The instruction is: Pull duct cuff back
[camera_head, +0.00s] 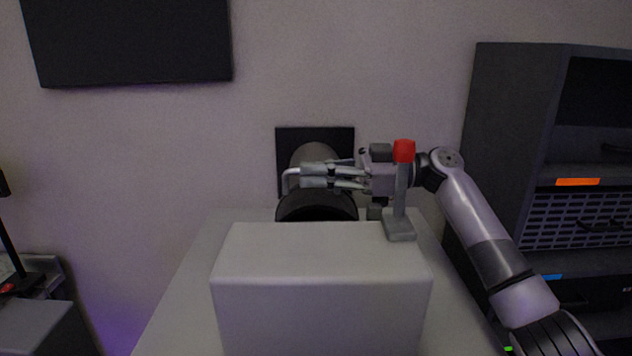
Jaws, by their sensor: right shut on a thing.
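The duct cuff (315,205) is a dark, thick ring behind the white box (325,285). A paler grey duct (312,154) rises behind it against a black square plate (288,140) on the wall. A light bent handle (287,181) stands up at the cuff's left side. My right gripper (308,176) reaches in from the right, above the cuff, with its fingers shut on the handle. The fingers hide part of the handle and duct. The cuff's lower part is hidden behind the box. My left gripper is not in view.
A dark rack (510,130) stands at the right. The pale table (190,290) is clear left of the box.

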